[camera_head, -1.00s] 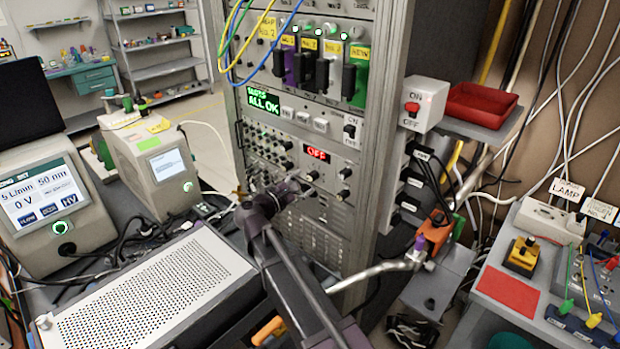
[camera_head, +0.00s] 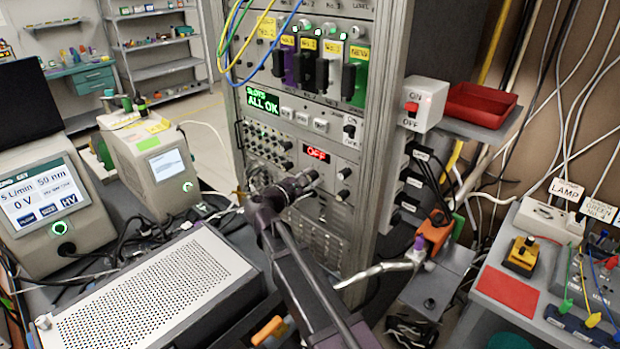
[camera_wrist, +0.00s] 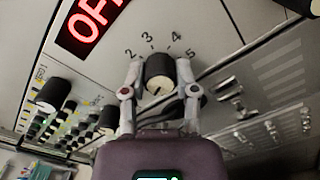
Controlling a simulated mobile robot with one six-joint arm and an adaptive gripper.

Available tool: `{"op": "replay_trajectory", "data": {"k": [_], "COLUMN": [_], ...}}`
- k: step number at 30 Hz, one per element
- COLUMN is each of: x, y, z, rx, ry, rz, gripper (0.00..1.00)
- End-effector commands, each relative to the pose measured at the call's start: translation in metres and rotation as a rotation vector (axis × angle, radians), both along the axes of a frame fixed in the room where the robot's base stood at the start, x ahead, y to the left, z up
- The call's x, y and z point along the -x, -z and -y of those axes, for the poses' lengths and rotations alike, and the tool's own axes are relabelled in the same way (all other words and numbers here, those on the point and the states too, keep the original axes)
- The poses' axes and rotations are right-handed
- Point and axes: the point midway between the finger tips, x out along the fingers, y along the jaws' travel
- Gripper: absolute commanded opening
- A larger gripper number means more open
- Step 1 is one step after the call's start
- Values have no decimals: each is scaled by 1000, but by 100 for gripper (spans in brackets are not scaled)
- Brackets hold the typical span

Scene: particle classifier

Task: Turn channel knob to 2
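The black channel knob (camera_wrist: 160,72) is in the middle of the wrist view, on the grey panel. The printed numbers 2, 3, 4 and 5 arc around its far side, with 2 at left and 5 at right. A small dark mark shows on the knob's pale end face; which number it points to is unclear. My gripper (camera_wrist: 160,70) is open, with one finger on each side of the knob and slim gaps visible. In the head view my gripper (camera_head: 305,180) is at the rack panel below the red OFF display (camera_head: 316,153) and covers the knob there.
Other black knobs (camera_wrist: 53,94) sit left of the channel knob in the wrist view. The rack (camera_head: 375,130) stands upright, with loose cables hanging over its top. A perforated metal box (camera_head: 150,290) lies at front left. A white ON/OFF switch box (camera_head: 423,104) is on the rack's right side.

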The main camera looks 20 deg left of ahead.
Motion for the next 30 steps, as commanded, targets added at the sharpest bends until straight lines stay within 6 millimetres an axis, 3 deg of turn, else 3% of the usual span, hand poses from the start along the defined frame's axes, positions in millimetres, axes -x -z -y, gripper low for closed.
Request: {"op": "replay_trajectory", "data": {"k": [17,30], "x": [0,0], "y": [0,0], "z": [0,1], "rx": [-103,-433], "ry": [0,0], "rz": [44,180], "gripper": [0,0]}}
